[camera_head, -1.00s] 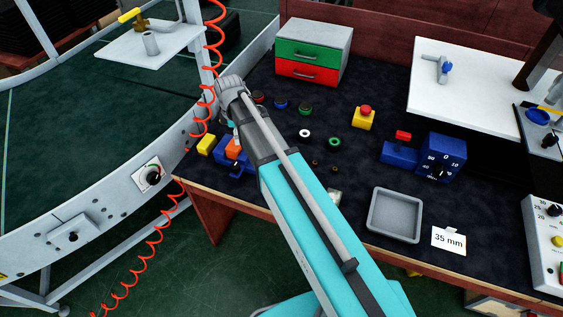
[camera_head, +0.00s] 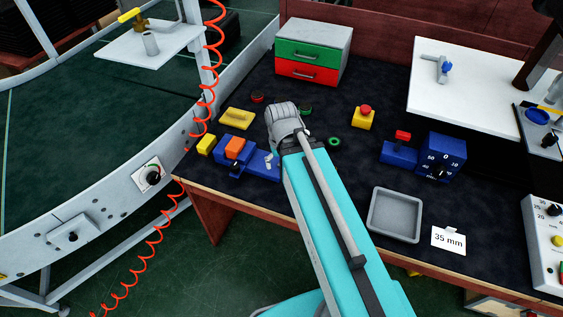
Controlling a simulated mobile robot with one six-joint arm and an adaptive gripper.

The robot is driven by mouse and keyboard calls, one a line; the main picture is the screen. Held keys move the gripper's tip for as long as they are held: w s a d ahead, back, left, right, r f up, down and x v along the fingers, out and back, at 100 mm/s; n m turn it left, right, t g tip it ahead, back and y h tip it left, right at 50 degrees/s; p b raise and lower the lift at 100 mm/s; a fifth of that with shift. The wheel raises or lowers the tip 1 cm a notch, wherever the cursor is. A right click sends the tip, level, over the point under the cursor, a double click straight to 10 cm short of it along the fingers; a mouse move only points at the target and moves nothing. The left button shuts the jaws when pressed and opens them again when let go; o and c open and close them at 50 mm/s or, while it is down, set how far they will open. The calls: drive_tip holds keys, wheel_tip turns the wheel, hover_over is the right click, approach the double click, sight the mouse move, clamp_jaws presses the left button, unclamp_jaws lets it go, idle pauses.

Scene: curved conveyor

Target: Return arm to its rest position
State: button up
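My arm, turquoise with grey joints, reaches up from the bottom of the head view over the dark workbench (camera_head: 345,95). Its grey wrist end is over the middle of the bench. My gripper's fingers do not show; they are hidden behind the wrist or the arm, so I cannot tell their state. Nothing held by the arm can be seen.
Near the arm's end stand a blue device with an orange block (camera_head: 235,148), a yellow block (camera_head: 237,118) and a green ring (camera_head: 334,141). A red and green drawer box (camera_head: 312,52), a yellow button box (camera_head: 363,118) and a grey tray (camera_head: 395,215) stand around. The curved conveyor (camera_head: 70,115) lies left.

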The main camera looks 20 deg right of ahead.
idle(0.3)
drive_tip(key=shift+r+p, duration=1.4)
